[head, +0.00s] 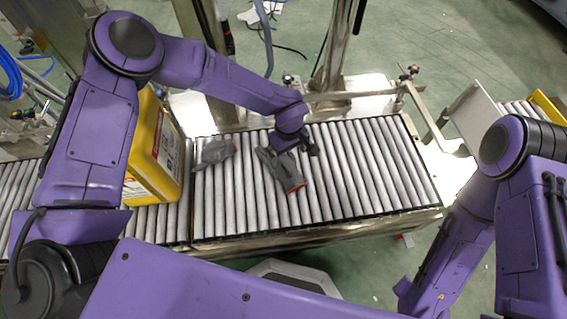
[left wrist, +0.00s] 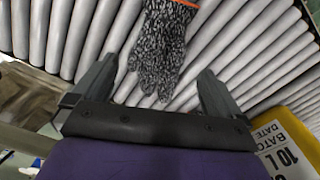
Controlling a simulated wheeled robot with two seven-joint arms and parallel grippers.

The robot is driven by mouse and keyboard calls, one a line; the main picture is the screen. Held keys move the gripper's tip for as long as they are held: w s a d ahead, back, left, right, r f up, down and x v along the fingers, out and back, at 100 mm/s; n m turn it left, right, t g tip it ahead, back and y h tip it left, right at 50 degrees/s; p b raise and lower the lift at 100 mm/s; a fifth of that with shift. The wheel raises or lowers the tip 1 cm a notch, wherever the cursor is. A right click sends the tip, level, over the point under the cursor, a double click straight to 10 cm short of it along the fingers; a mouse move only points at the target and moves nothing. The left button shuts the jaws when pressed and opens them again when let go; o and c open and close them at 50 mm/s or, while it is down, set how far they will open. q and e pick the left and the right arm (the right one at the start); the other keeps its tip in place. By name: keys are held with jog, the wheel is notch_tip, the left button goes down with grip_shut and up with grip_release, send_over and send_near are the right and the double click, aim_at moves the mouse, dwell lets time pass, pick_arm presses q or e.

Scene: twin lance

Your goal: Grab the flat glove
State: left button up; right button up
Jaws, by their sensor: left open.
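The flat glove (head: 282,170) lies spread on the roller conveyor in the head view, dark grey with an orange cuff edge. In the left wrist view the speckled glove (left wrist: 160,48) lies with its fingers toward my gripper. My left gripper (head: 308,147) is over the glove's finger end in the head view and hides part of it. In the left wrist view the left gripper (left wrist: 158,72) is open, with one finger on each side of the glove and nothing held. My right gripper is out of view.
A crumpled grey glove (head: 214,152) lies to the left on the conveyor (head: 400,170). A yellow container (head: 158,165) stands left of that; it also shows in the left wrist view (left wrist: 298,122). The rollers right of the flat glove are clear. A metal frame (head: 350,97) runs behind.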

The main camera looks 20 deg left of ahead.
aim_at(286, 169)
pick_arm(q)
jog(key=f+b, duration=0.1)
jog(key=f, duration=0.3)
jog(key=f+b, duration=0.1)
jog(key=f, duration=0.4)
jog(key=shift+s+a+f, duration=0.15)
jog(key=shift+a+f, duration=0.05)
jog(key=c, duration=0.7)
